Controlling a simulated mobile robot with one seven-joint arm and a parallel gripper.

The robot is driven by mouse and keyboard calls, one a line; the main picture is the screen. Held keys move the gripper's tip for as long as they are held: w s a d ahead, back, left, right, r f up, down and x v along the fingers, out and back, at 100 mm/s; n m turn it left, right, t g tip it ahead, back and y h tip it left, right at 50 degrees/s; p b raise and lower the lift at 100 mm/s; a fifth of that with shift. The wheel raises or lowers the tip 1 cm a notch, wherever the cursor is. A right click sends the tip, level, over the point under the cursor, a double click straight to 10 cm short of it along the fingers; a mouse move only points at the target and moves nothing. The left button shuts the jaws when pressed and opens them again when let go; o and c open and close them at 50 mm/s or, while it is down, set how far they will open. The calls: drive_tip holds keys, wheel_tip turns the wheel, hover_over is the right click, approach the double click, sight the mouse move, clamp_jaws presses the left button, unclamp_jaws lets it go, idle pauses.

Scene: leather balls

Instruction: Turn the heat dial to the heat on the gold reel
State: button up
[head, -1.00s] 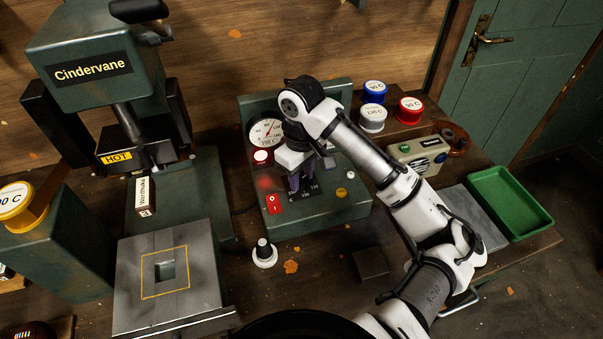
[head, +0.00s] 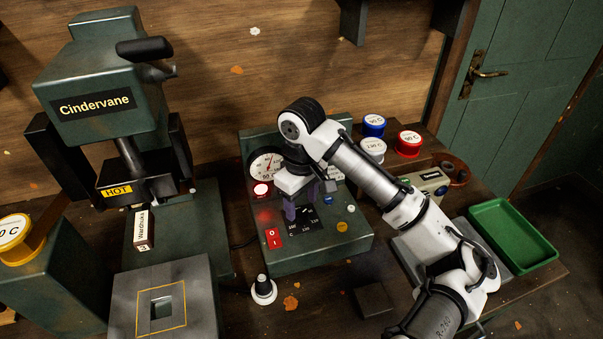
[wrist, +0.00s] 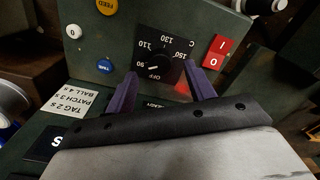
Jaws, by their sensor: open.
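The gold reel (head: 14,250) stands at the far left in the head view; its label ends in "0 C" and is cut off by the picture edge. The heat dial's black plate (head: 304,224) is on the sloping green control box. In the wrist view the dial plate (wrist: 176,44) shows OFF, 90, 110, 130 and 150. The small black knob (wrist: 157,66) has a pale pointer mark on the OFF/90 side; its exact setting is unclear. My gripper (wrist: 161,68) is open, its two purple fingers on either side of the dial, seemingly apart from the knob. It also shows in the head view (head: 300,208).
A red switch (head: 273,238) and yellow button (head: 342,226) sit beside the dial. The round gauge (head: 266,165) is above it. Blue (head: 374,125), white (head: 372,150) and red (head: 408,143) reels stand behind my arm. A green tray (head: 512,235) lies at right.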

sight(301, 213)
wheel_tip(301, 213, up, 11)
drive_tip(key=b, duration=0.1)
idle(0.3)
idle(0.4)
